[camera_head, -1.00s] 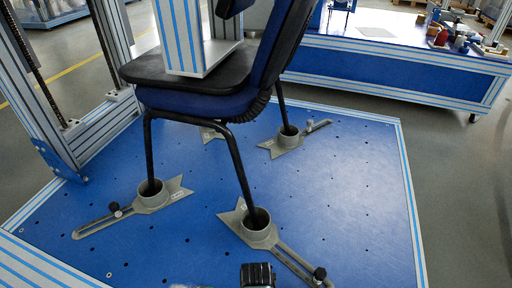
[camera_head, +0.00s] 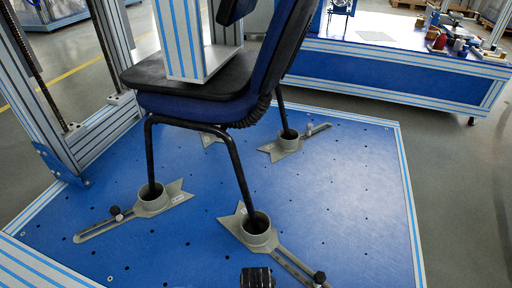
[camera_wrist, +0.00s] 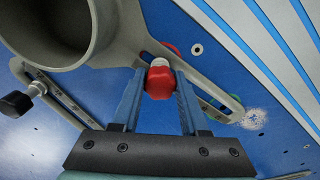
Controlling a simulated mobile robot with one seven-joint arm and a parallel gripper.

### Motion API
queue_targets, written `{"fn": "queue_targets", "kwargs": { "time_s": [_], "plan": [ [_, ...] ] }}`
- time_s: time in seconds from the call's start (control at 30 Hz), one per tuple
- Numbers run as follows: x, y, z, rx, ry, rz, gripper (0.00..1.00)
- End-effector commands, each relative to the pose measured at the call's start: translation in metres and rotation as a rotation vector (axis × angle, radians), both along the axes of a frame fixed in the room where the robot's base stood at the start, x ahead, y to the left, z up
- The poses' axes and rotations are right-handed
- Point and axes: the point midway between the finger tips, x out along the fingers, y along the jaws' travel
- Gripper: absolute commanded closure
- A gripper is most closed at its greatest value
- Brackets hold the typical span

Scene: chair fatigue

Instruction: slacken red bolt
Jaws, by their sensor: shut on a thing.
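The red bolt (camera_wrist: 159,84) shows in the wrist view, with a pale stem at its far end, at a grey slotted bracket (camera_wrist: 120,45). My gripper (camera_wrist: 159,77) has its two blue fingers on either side of the bolt's red head and is shut on it. In the head view only a dark part of my gripper (camera_head: 257,277) shows at the bottom edge; the fingers and the red bolt are out of sight there.
A grey cup (camera_wrist: 50,25) on the bracket is close by at the upper left. A black knob (camera_wrist: 16,104) is at the left. The chair (camera_head: 210,95) stands with its legs in cups on the blue plate (camera_head: 330,190). Uprights (camera_head: 35,90) stand at the left.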

Motion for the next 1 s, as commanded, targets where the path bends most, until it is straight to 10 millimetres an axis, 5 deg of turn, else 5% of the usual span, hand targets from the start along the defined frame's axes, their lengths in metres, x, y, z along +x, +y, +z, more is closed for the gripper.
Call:
{"fn": "queue_targets", "kwargs": {
  "time_s": [0.4, 0.8, 1.0],
  "plan": [
    [-0.0001, -0.0001, 0.0011, 0.0, 0.0, 0.319, 1.0],
    [0.0001, -0.0002, 0.0008, 0.0, 0.0, 0.374, 1.0],
    [0.0004, -0.0006, 0.0017, -0.001, 0.0, 0.589, 1.0]
  ]
}}
